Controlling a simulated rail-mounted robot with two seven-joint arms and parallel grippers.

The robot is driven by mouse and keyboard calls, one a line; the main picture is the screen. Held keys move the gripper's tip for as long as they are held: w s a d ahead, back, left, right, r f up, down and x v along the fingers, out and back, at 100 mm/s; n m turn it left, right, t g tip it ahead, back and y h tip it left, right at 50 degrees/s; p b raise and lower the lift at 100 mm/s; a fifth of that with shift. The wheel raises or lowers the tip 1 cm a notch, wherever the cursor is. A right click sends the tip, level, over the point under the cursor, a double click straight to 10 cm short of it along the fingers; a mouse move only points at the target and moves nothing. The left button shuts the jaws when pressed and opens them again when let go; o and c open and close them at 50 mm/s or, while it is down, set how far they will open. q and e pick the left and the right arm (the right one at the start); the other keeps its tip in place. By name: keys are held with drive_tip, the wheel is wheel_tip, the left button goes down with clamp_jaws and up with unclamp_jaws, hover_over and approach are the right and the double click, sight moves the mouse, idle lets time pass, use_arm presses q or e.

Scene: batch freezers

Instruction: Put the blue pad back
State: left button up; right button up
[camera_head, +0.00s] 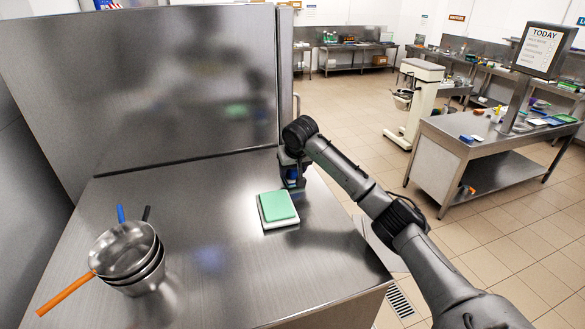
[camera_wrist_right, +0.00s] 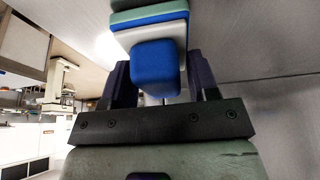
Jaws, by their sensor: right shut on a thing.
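My right gripper (camera_head: 292,178) is low over the steel bench, just behind the pad stack. It is shut on the blue pad, whose end shows between the fingers in the right wrist view (camera_wrist_right: 155,68); only a bit of blue shows in the head view. Beside it on the bench, a light green pad (camera_head: 278,206) lies on a white base (camera_head: 279,224). In the wrist view, green, blue and white bands stand right behind the held pad; whether they touch it I cannot tell. My left gripper is out of view.
Nested steel saucepans (camera_head: 125,252) with orange, blue and black handles stand at the bench's left. A tall steel panel (camera_head: 185,85) closes the bench's back. The front middle of the bench is clear. A side table (camera_head: 490,130) stands apart at right.

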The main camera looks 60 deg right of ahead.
drive_tip(key=shift+f, duration=0.1)
drive_tip(key=o, duration=0.6)
drive_tip(key=shift+f, duration=0.1)
drive_tip(key=shift+c, duration=0.2)
drive_tip(key=o, duration=0.4)
drive_tip(key=b+v, duration=0.3)
drive_tip(key=v, duration=0.5)
drive_tip(key=shift+w, duration=0.1)
drive_tip(key=shift+v, duration=2.25)
